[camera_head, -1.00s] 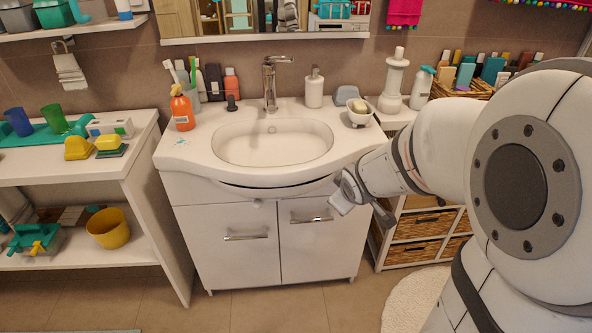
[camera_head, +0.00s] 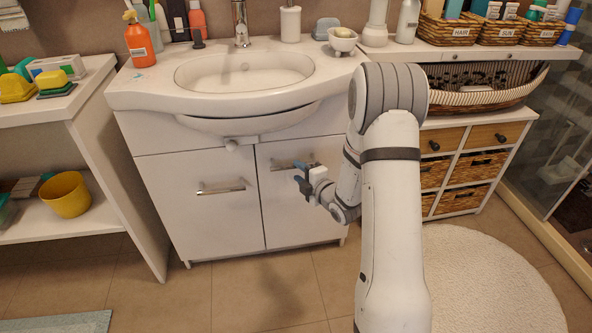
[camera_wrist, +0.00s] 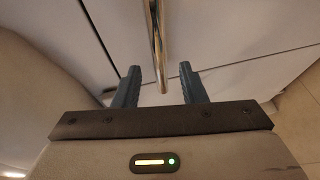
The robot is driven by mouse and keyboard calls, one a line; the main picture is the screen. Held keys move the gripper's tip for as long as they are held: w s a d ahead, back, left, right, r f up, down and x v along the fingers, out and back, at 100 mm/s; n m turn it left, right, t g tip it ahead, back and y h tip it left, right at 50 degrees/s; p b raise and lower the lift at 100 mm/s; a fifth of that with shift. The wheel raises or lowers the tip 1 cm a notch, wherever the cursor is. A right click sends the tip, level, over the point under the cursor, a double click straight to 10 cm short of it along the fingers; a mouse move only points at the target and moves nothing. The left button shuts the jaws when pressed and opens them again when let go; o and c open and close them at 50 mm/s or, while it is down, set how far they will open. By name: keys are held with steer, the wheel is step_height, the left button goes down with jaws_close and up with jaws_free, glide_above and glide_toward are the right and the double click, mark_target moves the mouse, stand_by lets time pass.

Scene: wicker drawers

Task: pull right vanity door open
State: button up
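The right vanity door (camera_head: 300,222) is white and shut, beside the left door (camera_head: 205,205) under the sink. Its metal bar handle (camera_head: 284,164) runs across its upper part, partly hidden behind my gripper (camera_head: 303,178) in the head view. In the wrist view, my gripper (camera_wrist: 160,84) is open, with its two dark fingers apart. The handle (camera_wrist: 157,45) runs between them toward the far side, its near end close to the fingertip line. I cannot tell whether the fingers touch it. The door's white face (camera_wrist: 205,35) fills the background.
A white basin (camera_head: 245,75) tops the vanity. A wicker drawer unit (camera_head: 460,165) stands to the right and an open shelf with a yellow pot (camera_head: 66,194) to the left. Tiled floor (camera_head: 250,295) in front is clear, with a round rug (camera_head: 490,280) at right.

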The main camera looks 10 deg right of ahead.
mark_target(293, 168)
steer(key=x, duration=0.5)
steer(key=shift+b, duration=0.35)
jaws_close()
